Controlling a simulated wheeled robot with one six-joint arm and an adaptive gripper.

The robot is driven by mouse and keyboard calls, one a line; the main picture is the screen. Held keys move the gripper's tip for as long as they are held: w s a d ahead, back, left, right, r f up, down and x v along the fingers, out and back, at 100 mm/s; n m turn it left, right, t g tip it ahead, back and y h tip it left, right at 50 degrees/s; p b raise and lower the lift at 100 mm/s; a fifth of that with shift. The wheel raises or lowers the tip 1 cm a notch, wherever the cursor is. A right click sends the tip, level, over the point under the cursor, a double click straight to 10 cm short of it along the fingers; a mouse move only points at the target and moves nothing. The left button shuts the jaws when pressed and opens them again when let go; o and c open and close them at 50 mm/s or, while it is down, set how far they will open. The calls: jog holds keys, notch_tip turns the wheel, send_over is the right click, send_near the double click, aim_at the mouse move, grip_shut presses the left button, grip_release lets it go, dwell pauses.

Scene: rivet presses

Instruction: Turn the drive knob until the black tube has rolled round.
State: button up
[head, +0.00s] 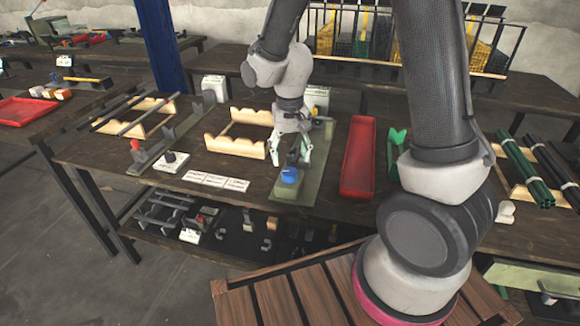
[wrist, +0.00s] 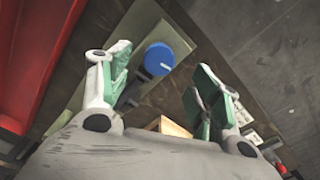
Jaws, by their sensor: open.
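A blue knob (head: 289,176) with a white mark sits at the front end of a grey-green base plate (head: 318,150) on the dark bench. It also shows in the wrist view (wrist: 160,58), where its white pointer line points to the right. My gripper (head: 290,159) is open, pointing down just behind and above the knob. In the wrist view the knob lies between the two fingers, nearer the left one, and no contact shows. Dark parts behind the knob are mostly hidden by my gripper. I cannot make out a black tube on this plate.
A red tray (head: 358,158) lies right of the plate. A wooden cradle (head: 236,146) and white labels (head: 216,180) are to the left. Black and green tubes (head: 528,172) rest on a rack at the far right.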

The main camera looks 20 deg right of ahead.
notch_tip(320, 180, up, 6)
jog(key=shift+f, duration=0.2)
jog(key=m, duration=0.3)
send_over(289, 172)
jog(key=f, duration=0.4)
jog(key=shift+s+d+f, duration=0.1)
jog(key=shift+s+d, duration=0.05)
jog(key=shift+s, duration=0.25)
jog(key=m, duration=0.2)
jog(key=shift+w+f+m, duration=0.2)
jog(key=shift+w+m, duration=0.1)
jog(key=shift+f, duration=0.3)
notch_tip(289, 172, down, 7)
jog(key=c, duration=1)
